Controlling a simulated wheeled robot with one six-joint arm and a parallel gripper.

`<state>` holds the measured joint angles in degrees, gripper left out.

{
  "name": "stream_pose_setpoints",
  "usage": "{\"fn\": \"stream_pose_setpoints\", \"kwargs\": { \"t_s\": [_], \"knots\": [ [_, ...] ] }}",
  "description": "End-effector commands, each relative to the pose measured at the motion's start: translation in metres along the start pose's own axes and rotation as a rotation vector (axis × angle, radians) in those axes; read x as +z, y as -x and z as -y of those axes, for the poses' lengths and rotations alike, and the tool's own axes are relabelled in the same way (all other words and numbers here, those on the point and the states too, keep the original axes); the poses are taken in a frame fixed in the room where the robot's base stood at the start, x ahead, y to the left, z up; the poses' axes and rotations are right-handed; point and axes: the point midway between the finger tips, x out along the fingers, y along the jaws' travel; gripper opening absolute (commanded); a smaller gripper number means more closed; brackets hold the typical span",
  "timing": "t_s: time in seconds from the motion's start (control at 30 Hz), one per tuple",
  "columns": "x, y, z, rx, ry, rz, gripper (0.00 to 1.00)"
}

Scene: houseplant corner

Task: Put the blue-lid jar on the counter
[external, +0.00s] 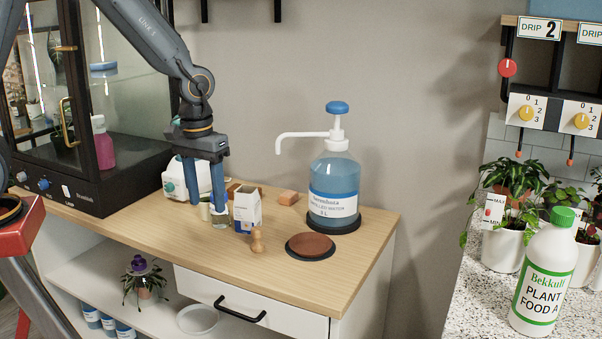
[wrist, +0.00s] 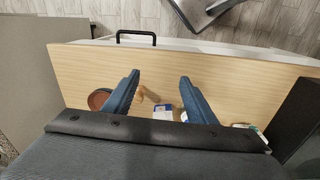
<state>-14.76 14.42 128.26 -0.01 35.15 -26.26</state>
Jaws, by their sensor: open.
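A small clear jar (external: 221,218) stands on the wooden cabinet top (external: 330,262), left of a white and blue carton (external: 247,211). My gripper (external: 205,203) points down over it, and one finger hides the jar's upper part. My gripper (wrist: 157,78) is open there, with nothing held between the fingers. A speckled counter (external: 465,305) is at the far right. A blue-topped container (external: 103,67) also shows behind the dark cabinet's glass.
A large blue pump bottle (external: 334,190) stands behind a terracotta saucer (external: 311,246). A wooden figure (external: 257,240) stands before the carton. A glass-fronted cabinet (external: 90,110) borders the left. The counter holds a plant food bottle (external: 545,275) and potted plants (external: 512,200); its front left is clear.

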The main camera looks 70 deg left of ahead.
Motion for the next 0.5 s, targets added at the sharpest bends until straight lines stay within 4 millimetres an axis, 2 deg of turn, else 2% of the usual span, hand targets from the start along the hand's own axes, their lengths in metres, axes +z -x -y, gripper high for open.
{"fn": "stream_pose_setpoints", "kwargs": {
  "t_s": [0.03,0.1,0.2,0.27,0.3,0.33,0.5],
  "knots": [
    [0.034,0.002,-0.011,0.005,-0.144,-0.005,0.51],
    [0.073,0.002,-0.019,0.011,-0.329,-0.013,0.51],
    [0.116,0.0,-0.021,0.016,-0.532,-0.019,0.51],
    [0.132,-0.001,-0.021,0.019,-0.617,-0.024,0.51],
    [0.14,-0.002,-0.02,0.019,-0.657,-0.024,0.47],
    [0.144,-0.002,-0.019,0.02,-0.679,-0.026,0.47],
    [0.15,-0.003,-0.019,0.021,-0.716,-0.027,0.47]
  ]
}}
